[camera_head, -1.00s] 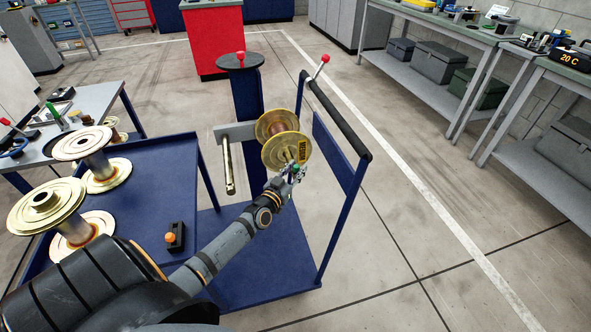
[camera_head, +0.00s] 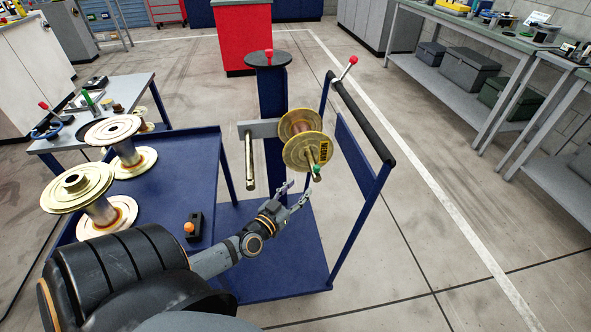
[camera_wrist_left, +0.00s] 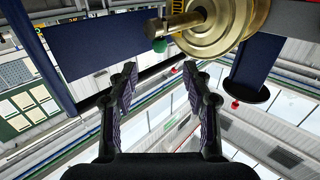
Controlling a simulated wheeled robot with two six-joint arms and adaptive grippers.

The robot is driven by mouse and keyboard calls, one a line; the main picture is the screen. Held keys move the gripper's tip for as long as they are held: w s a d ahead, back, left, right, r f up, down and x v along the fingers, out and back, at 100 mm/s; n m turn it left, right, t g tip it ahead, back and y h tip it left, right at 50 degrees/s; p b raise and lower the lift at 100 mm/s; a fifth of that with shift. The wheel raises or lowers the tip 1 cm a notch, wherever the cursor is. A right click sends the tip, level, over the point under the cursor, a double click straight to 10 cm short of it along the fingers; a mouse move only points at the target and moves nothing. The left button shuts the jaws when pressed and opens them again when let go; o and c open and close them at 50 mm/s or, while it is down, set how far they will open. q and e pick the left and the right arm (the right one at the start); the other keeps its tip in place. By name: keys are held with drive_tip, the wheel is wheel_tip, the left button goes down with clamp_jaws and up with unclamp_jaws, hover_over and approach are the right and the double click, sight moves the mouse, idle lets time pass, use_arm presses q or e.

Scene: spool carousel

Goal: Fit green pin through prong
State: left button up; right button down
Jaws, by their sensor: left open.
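The green pin (camera_head: 316,169) is at the free end of the prong that carries a gold spool (camera_head: 301,140). In the left wrist view its round green head (camera_wrist_left: 159,45) sits against the prong (camera_wrist_left: 180,24) near its tip. The pin's shank is hidden, so I cannot see how far it passes through. My left gripper (camera_head: 296,192) is open and empty, below and apart from the pin. Its two spread fingers (camera_wrist_left: 160,88) show in the left wrist view with nothing between them. My right gripper is not in view.
A second, bare prong (camera_head: 250,162) hangs left of the spool on the blue carousel post (camera_head: 271,100). A blue cart (camera_head: 150,175) at left bears several gold spools and an orange-button box (camera_head: 194,227). A rail with a black grip (camera_head: 362,118) stands right.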

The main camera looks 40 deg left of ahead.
use_arm(q)
drive_tip(key=shift+s, duration=0.4)
drive_tip(key=shift+c, duration=0.3)
